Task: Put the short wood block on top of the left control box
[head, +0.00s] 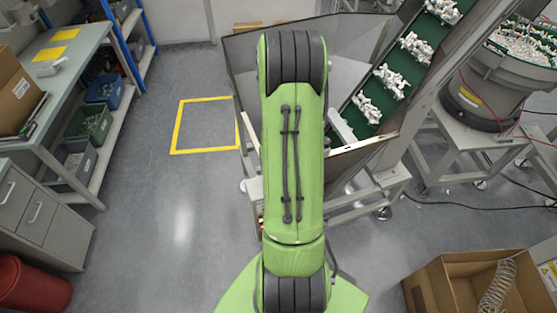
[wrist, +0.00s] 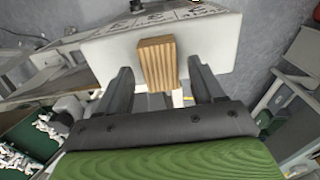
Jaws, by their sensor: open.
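In the wrist view a short wood block (wrist: 157,62) with striped light-brown grain shows between the two fingers of my gripper (wrist: 159,66). The fingers are spread, with a visible gap on each side of the block. A white control box (wrist: 107,58) is behind the block, with printed markings and a dark knob on its far upper face. The block overlaps the box's plain face in the picture; I cannot tell whether it touches or rests on it. In the head view my green arm hides the gripper, and neither block nor box shows.
A hopper (head: 245,62) and a green conveyor (head: 375,95) with white parts stand beyond my arm. A workbench (head: 62,85) with bins is at left, a red bin (head: 30,285) at lower left, and a cardboard box (head: 435,285) at lower right. Floor at left centre is clear.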

